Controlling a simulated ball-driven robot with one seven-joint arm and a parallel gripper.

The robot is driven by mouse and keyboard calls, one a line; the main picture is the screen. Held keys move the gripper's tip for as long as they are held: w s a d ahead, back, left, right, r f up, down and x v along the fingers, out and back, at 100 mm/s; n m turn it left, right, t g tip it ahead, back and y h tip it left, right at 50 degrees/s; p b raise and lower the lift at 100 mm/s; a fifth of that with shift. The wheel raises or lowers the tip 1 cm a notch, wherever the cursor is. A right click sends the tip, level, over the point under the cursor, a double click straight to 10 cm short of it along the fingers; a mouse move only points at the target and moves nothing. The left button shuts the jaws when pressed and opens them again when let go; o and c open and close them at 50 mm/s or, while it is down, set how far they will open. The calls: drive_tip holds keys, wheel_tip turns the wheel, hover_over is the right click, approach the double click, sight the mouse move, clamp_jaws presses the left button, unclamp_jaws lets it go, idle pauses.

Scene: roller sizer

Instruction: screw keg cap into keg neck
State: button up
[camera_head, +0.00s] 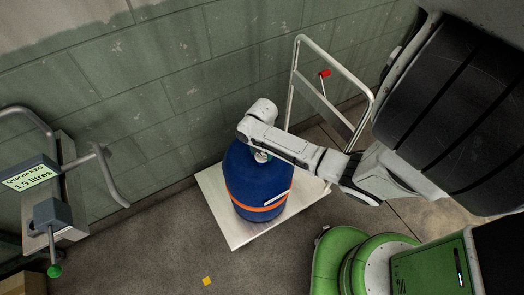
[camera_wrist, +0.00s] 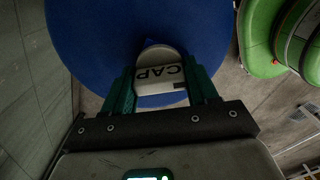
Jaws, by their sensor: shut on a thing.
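The keg (camera_head: 252,185) is a blue upright drum with an orange band near its base. It stands on a white platform (camera_head: 226,222) by the wall. My gripper (camera_head: 262,156) is over the top of the keg, pointing down. In the wrist view my gripper (camera_wrist: 163,82) has its two green fingers shut on the keg cap (camera_wrist: 161,72), a pale cap with the word CAP on it. The blue keg top (camera_wrist: 90,30) fills much of the wrist view behind the cap. The keg neck is hidden under the cap and gripper, so I cannot tell whether the threads engage.
The platform has a white tubular handle (camera_head: 311,38) with a red knob (camera_head: 325,73) behind the keg. A grey dispenser with a "Quorvin KEG 1.5 litres" sign (camera_head: 30,178) and bent pipes stands at the left. Open floor lies at the front, with a small yellow square (camera_head: 207,281).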

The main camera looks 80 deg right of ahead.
drive_tip(key=shift+s, duration=0.1)
drive_tip(key=m, duration=0.5)
idle(0.3)
drive_tip(key=o, duration=1.6)
drive_tip(key=shift+r+p, duration=1.75)
drive_tip(key=shift+r, duration=1.75)
